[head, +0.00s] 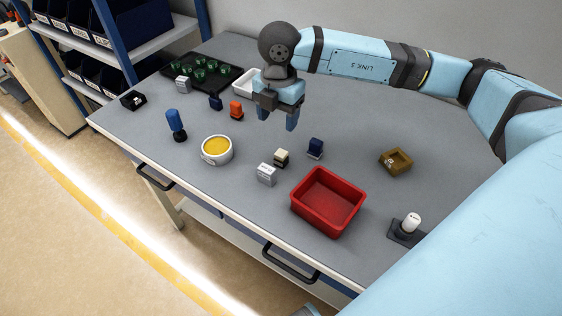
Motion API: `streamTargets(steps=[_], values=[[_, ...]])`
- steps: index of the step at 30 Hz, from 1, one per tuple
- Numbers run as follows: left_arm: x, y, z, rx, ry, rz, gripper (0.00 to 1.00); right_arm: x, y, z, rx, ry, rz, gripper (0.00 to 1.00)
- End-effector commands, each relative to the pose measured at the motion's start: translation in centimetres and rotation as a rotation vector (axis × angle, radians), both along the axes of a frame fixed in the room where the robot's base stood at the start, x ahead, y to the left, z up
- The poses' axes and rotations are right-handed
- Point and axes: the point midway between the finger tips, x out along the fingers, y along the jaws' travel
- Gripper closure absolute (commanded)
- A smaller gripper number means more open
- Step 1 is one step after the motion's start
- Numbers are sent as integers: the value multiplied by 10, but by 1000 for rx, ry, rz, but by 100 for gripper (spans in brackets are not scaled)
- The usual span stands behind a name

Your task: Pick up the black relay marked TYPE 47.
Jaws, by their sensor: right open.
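A small black object (133,100) with a pale patch lies near the table's far left edge; I cannot read a marking or tell whether it is the TYPE 47 relay. Two dark blue blocks look relay-like: one (215,102) near the dark tray, one (315,148) behind the red bin. My right gripper (278,117) hangs above the middle of the table, fingers down, open with nothing between them. It is to the right of the orange block (236,110) and well apart from the black object. My left gripper is not in view.
A red bin (339,226), a yellow-filled white bowl (217,160), a blue upright item (175,125), a grey block (267,174) and a beige-topped block (281,158) stand around. A brown box (396,160) is right. A dark tray (226,87) holds green pieces.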

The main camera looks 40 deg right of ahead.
Motion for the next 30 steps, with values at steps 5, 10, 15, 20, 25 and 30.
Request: streamTargets(steps=[5, 10, 15, 20, 25, 30], values=[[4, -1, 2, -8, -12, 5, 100, 3, -10, -17, -46, -12, -36, 38], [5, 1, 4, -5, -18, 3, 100, 2, -9, -51, -43, -10, -32, 38], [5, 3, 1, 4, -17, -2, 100, 2, -9, -77, -40, -11, -31, 38], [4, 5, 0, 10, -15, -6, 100, 3, -9, -87, -40, -13, -31, 38], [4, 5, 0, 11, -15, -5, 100, 2, -11, -109, -41, -10, -31, 38], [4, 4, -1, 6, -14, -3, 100, 2, -12, -132, -40, -12, -31, 38]])
